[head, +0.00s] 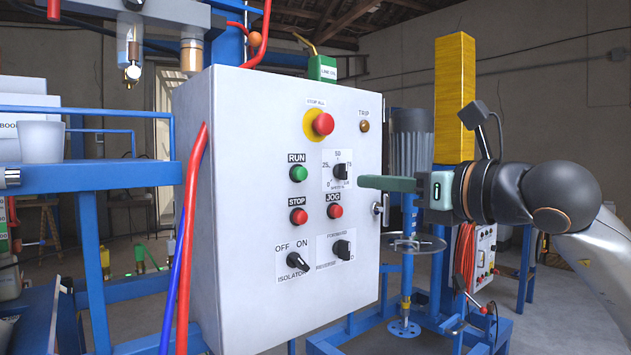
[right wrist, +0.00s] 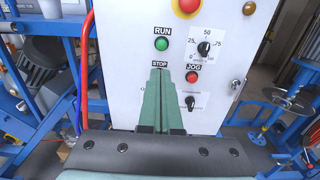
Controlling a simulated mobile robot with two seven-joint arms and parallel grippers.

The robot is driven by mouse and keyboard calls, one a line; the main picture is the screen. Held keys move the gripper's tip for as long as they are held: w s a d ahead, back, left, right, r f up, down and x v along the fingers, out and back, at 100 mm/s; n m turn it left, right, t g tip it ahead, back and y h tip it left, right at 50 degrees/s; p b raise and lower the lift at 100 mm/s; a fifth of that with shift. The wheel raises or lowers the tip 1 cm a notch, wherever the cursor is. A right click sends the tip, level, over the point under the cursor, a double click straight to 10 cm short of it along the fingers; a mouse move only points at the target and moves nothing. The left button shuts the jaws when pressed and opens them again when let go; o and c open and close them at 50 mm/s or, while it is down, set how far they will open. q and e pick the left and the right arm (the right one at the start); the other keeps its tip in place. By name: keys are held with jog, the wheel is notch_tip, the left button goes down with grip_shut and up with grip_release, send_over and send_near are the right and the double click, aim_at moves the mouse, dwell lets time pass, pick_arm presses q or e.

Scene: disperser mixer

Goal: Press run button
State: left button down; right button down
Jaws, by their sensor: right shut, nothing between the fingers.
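The green run button (head: 298,173) sits under the RUN label on the white control box (head: 240,230), upper left of the panel. It also shows in the right wrist view (right wrist: 162,45). The red stop button (head: 298,216) is below it, and the red jog button (head: 335,211) is to its right. My right gripper (head: 362,182) is shut and empty, its fingers pointing left at the right side of the panel. In the right wrist view its green fingertips (right wrist: 160,72) appear just below the run button and cover the stop button. My left gripper is not in view.
A yellow-ringed emergency stop (head: 323,124) and a trip lamp (head: 364,127) are higher on the panel. A speed knob (head: 340,171), an isolator switch (head: 298,262) and another knob (head: 342,249) also stick out. The mixer's blue column (head: 407,260) stands to the right.

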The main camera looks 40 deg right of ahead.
aim_at(304, 174)
jog(key=shift+s+d+r, duration=0.1)
jog(key=shift+d+r, duration=0.05)
jog(key=shift+d, duration=0.05)
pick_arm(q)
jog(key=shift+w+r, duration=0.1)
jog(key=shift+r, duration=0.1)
